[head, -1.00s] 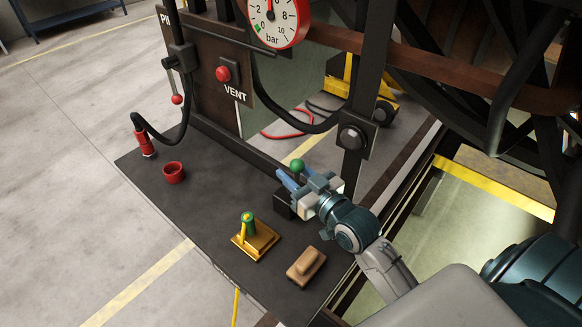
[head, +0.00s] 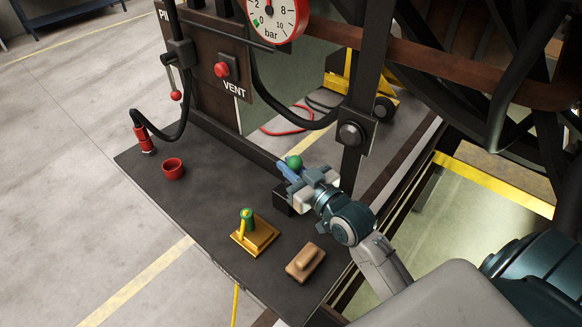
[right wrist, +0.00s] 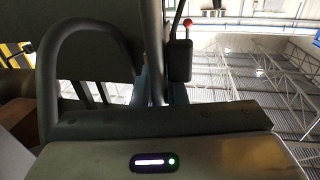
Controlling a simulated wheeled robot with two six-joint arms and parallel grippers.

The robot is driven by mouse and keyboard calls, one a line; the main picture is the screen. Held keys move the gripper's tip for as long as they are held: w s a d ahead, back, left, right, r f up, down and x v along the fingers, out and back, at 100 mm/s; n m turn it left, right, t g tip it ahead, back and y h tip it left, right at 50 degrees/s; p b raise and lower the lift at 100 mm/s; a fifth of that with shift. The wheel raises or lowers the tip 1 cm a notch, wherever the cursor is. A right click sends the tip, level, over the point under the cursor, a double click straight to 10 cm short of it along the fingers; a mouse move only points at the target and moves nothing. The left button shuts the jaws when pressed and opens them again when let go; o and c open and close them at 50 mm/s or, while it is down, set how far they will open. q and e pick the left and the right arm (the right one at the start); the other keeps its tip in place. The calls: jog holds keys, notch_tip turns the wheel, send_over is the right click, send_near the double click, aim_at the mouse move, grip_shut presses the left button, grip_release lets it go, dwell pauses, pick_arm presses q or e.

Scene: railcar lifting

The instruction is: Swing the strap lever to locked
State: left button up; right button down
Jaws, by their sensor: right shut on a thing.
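A lever with a green ball knob (head: 294,162) stands at a black block (head: 283,199) on the dark bench, at its edge near the black post. My right gripper (head: 290,173) is shut on the lever just below the knob; its fingers and body hide most of the shaft. In the right wrist view a dark bar (right wrist: 154,50) runs up between the bluish fingers, whose tips are partly hidden. I cannot read any locked marking at the lever. My left gripper is in neither view.
The dark bench (head: 205,195) holds a red cup (head: 173,169), a yellow-based fixture with a green top (head: 247,222) and a tan block (head: 305,262). A black post (head: 360,110) rises behind my right gripper. A gauge (head: 272,15) and a red vent button (head: 222,70) are beyond.

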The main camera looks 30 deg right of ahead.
jog(key=s+a+f+n+t+y+b, duration=0.1)
jog(key=a+n+b, duration=0.5)
jog(key=b, duration=0.6)
jog(key=shift+s+f+n, duration=0.5)
jog(key=shift+s+f, duration=0.05)
jog(key=shift+s, duration=0.2)
jog(key=c, duration=1.5)
grip_release()
jog(key=shift+o, duration=0.2)
jog(key=shift+p+v, duration=3.15)
jog(key=shift+v, duration=2.25)
jog(key=shift+f, duration=0.1)
